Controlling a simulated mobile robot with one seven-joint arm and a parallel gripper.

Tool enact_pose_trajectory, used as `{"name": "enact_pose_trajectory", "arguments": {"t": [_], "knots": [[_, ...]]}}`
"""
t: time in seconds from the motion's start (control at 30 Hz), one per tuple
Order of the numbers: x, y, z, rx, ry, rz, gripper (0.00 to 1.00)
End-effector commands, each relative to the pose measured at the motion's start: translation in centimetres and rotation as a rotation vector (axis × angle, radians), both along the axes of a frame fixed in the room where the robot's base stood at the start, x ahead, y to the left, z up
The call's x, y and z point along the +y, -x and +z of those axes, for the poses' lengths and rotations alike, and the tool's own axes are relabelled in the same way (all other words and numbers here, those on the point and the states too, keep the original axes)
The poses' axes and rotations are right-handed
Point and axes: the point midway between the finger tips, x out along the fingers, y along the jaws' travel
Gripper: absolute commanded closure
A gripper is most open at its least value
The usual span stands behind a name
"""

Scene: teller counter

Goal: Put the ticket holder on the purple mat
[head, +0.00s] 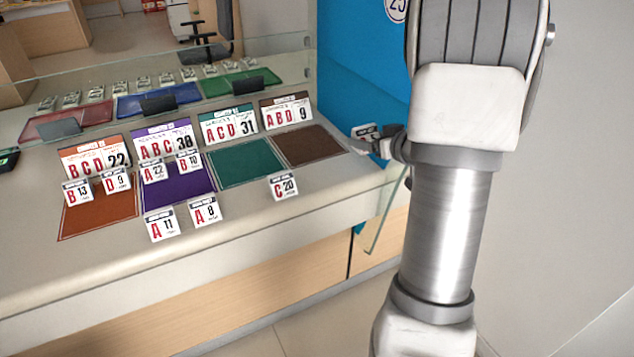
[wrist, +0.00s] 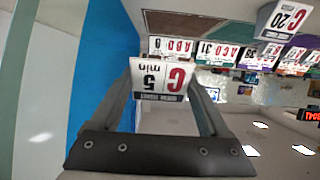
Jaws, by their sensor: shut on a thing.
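My gripper (head: 381,143) is shut on a small white ticket holder (wrist: 158,78) marked C 5 in the wrist view. In the head view this ticket holder (head: 366,130) is at the right end of the counter, beyond the brown mat, partly hidden by the fingers. I cannot tell if it touches anything. The purple mat (head: 178,186) lies on the counter to the left of my gripper, between the orange and teal mats. Ticket holders A 22 (head: 152,169) and B 10 (head: 188,162) stand near its back edge, A 11 (head: 162,225) and A 8 (head: 204,210) near its front edge.
The orange mat (head: 95,215), teal mat (head: 245,163) and brown mat (head: 307,146) share the row. Larger signs, including A B C 38 (head: 167,143), stand behind them. Ticket holder C 20 (head: 283,186) stands before the teal mat. The purple mat's middle is clear.

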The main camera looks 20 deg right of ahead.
Motion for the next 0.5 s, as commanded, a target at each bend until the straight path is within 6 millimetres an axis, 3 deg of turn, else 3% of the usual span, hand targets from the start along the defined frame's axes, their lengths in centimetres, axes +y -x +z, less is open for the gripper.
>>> {"name": "enact_pose_trajectory", "arguments": {"t": [0.27, 0.5], "knots": [[1.4, -0.8, -1.1, -0.001, -0.002, 0.005, 0.77], [5.9, -3.1, -4.4, 0.0, -0.001, 0.007, 0.77]]}}
